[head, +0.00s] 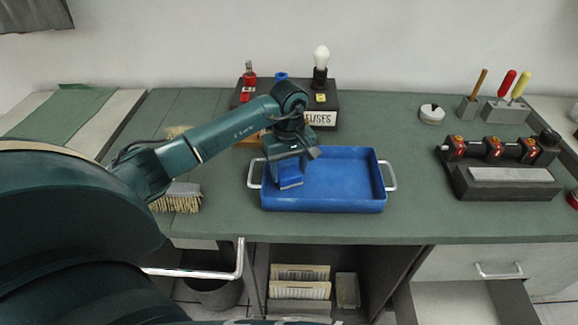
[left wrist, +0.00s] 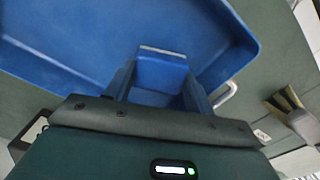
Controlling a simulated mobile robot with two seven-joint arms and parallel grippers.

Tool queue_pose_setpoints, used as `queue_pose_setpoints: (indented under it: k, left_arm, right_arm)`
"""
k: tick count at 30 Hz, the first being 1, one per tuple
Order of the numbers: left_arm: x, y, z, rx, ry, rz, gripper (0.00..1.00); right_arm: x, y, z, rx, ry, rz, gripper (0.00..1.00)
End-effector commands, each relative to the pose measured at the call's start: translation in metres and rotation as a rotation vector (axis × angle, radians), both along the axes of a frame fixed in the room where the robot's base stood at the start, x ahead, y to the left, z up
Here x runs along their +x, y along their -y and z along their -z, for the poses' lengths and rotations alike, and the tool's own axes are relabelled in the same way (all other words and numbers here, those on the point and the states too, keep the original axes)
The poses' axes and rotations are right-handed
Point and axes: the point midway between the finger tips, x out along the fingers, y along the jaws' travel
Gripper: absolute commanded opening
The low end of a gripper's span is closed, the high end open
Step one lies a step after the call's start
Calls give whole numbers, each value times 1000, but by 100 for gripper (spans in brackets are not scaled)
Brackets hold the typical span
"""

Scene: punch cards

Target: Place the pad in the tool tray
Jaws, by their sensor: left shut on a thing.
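The tool tray (head: 345,180) is a blue, shallow, rectangular tray with silver handles at both ends. It stands on the green bench top and also fills the upper left wrist view (left wrist: 60,35). My left gripper (head: 289,162) reaches down over the left part of the tray. It is shut on the pad (head: 290,177), a small blue block, also between the fingers in the left wrist view (left wrist: 162,72). The pad is over the tray floor, inside the walls; I cannot tell whether it touches the floor. My right gripper is not in view.
A brush (head: 178,198) lies left of the tray. A dark fuse box (head: 339,103) with a bulb stands behind it. A black fixture with red parts (head: 500,170) and a tool holder (head: 505,112) are at right. The bench between tray and fixture is clear.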

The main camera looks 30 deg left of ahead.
Motion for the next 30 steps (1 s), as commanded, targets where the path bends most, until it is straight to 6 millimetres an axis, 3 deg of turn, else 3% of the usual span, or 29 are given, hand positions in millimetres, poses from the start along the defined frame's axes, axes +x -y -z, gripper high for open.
queue_pose_setpoints:
  k: [8,9,16,25,30]
  left_arm:
    - [0,0,5,-1,1,0,31]
    - [0,0,3,-1,1,0,56]
    - [0,0,3,0,0,0,75]
    - [0,0,0,-1,1,0,76]
    - [2,-1,-20,2,6,1,76]
  right_arm:
    - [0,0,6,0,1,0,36]
    - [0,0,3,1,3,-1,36]
    - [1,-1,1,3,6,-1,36]
    - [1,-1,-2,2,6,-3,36]
    - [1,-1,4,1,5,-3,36]
